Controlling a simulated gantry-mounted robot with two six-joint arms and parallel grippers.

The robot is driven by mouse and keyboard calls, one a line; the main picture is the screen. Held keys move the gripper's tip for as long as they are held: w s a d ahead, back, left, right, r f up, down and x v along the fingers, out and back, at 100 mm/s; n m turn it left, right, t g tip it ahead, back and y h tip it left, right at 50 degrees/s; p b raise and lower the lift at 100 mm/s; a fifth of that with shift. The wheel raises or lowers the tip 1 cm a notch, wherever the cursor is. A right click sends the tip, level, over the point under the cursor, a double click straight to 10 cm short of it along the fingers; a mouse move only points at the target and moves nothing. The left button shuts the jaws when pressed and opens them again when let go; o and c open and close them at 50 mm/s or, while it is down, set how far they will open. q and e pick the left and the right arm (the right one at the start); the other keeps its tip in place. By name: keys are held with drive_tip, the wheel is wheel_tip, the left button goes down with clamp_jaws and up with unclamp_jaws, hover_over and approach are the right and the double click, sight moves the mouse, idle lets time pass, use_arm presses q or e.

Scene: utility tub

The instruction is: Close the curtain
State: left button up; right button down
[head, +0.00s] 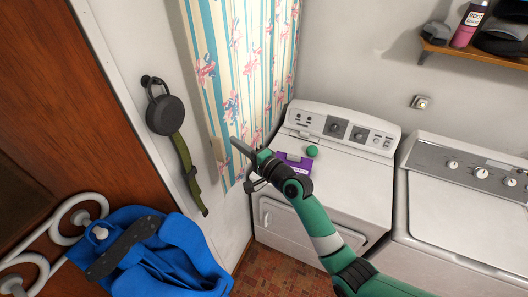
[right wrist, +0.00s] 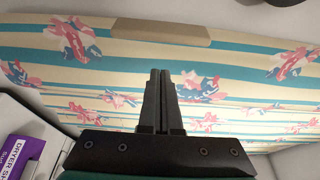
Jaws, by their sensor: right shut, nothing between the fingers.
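The curtain (head: 240,60) has blue and cream stripes with pink flowers. It hangs at the upper middle of the head view, beside the dryer, and fills much of the right wrist view (right wrist: 225,95). A tan handle-like bar (head: 217,148) is at its left edge, and also shows at the top of the right wrist view (right wrist: 160,32). My right gripper (head: 237,143) is shut and empty in front of the curtain, close to the bar; I cannot tell whether it touches the fabric. Its closed fingers show in the right wrist view (right wrist: 160,75). My left gripper is not in view.
A white dryer (head: 340,170) stands right of the curtain, with a purple box (head: 293,163) and a green ball (head: 312,151) on top. A washer (head: 460,215) stands farther right. A black round item (head: 165,115) with a green strap hangs left. Blue cloth (head: 165,265) is at lower left.

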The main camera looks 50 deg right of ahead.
use_arm(q)
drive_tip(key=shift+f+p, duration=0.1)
drive_tip(key=shift+p, duration=0.3)
use_arm(e)
drive_tip(key=s, duration=1)
drive_tip(key=shift+a, duration=0.35)
